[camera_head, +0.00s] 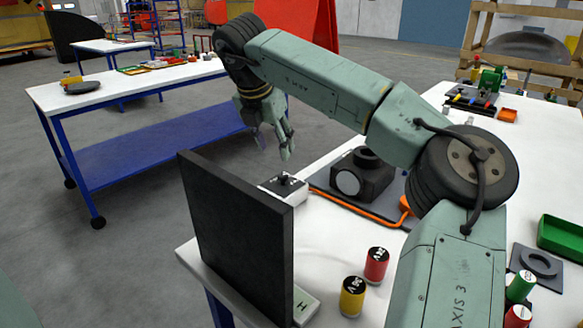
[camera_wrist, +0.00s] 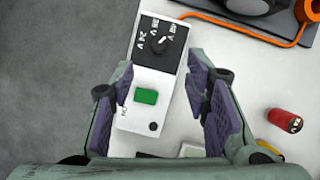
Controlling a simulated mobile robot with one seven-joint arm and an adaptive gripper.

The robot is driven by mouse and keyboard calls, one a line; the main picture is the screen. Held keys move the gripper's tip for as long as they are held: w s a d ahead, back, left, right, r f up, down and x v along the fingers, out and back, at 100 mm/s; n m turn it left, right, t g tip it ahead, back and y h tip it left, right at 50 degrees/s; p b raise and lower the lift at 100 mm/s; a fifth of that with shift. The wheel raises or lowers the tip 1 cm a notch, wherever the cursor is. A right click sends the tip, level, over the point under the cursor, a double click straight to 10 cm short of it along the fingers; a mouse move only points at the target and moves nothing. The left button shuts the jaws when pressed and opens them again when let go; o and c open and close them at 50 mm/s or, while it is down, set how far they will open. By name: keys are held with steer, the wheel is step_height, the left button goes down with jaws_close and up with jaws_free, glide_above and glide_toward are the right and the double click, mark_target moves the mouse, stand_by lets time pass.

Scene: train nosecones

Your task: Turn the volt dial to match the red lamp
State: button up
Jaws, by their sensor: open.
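The volt dial (camera_wrist: 160,45) is a black knob on a black plate at one end of a white box (camera_wrist: 124,124). White volt labels surround it. One reads 24V; the others and the pointer's exact setting are unclear. In the head view the dial (camera_head: 284,184) sits left of centre on the table. My gripper (camera_wrist: 165,82) is open and empty, its fingers appearing on either side of the box, nearer its green button (camera_wrist: 147,96) than the dial. In the head view my gripper (camera_head: 274,148) hangs above and behind the box. A red cylinder (camera_head: 376,266) has lettering on its dark top; whether it is the lamp is unclear.
A black upright panel (camera_head: 236,230) stands at the table's left edge. A yellow cylinder (camera_head: 352,298) stands beside the red one. A dark housing (camera_head: 372,178) and orange cable (camera_head: 362,214) lie right of the dial box. A green tray (camera_head: 562,236) is at far right.

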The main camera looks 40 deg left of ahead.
mark_target(282, 175)
steer(key=p+x, duration=0.2)
steer(key=x, duration=0.7)
steer(key=shift+a+f, duration=0.1)
steer(key=shift+f, duration=0.3)
steer(key=shift+c, duration=0.5)
jaws_close()
